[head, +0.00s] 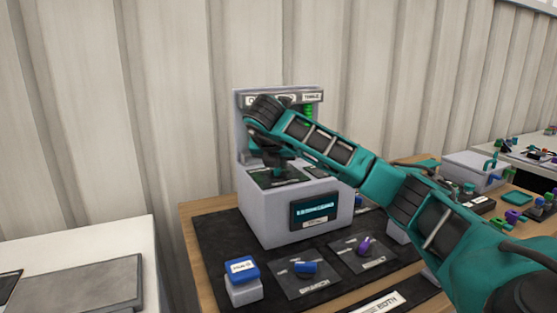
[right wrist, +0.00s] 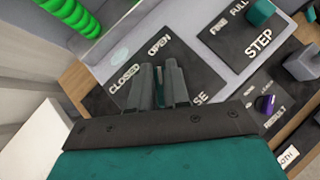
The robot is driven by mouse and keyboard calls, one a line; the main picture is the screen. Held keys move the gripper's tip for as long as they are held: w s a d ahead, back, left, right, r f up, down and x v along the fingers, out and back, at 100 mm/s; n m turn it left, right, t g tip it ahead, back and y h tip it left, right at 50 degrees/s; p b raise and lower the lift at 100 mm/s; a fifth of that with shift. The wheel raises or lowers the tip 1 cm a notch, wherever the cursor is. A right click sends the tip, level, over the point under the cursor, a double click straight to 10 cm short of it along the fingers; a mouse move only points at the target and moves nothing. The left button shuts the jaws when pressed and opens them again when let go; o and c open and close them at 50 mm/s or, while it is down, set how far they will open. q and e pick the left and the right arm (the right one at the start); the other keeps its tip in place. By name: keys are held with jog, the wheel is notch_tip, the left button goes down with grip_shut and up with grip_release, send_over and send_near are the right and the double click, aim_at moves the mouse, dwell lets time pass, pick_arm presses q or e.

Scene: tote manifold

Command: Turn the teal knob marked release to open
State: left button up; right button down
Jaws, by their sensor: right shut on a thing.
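The release panel (right wrist: 118,98) is a dark plate with the words CLOSED and OPEN and the end of a third word, "SE", in the right wrist view. My right gripper (right wrist: 164,78) reaches down onto this plate, its fingers shut on the teal knob (right wrist: 160,98). Only a thin teal sliver of the knob shows between the fingers, so its pointing direction cannot be told. In the head view my right gripper (head: 280,172) is over the top of the grey machine (head: 270,222), and my arm hides part of the plate. My left gripper is not in view.
A second dark plate marked STEP (right wrist: 240,60) with its own teal knob (right wrist: 260,13) sits beside the release plate. A green coil (right wrist: 72,14) stands behind.

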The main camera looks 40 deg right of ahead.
jog(key=shift+s+a+f, duration=0.1)
jog(key=shift+f, duration=0.35)
jog(key=c, duration=1.4)
grip_release()
jog(key=shift+c, duration=0.2)
jog(key=o, duration=0.3)
jog(key=shift+s+r, duration=0.1)
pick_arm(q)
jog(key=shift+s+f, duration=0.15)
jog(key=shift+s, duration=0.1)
pick_arm(e)
jog(key=shift+o, duration=0.2)
jog(key=shift+w, duration=0.2)
jog(key=shift+r, duration=0.3)
pick_arm(q)
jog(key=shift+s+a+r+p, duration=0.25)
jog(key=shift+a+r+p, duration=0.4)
jog(key=shift+p, duration=0.9)
pick_arm(e)
jog(key=v, duration=1.2)
jog(key=shift+s+a, duration=0.2)
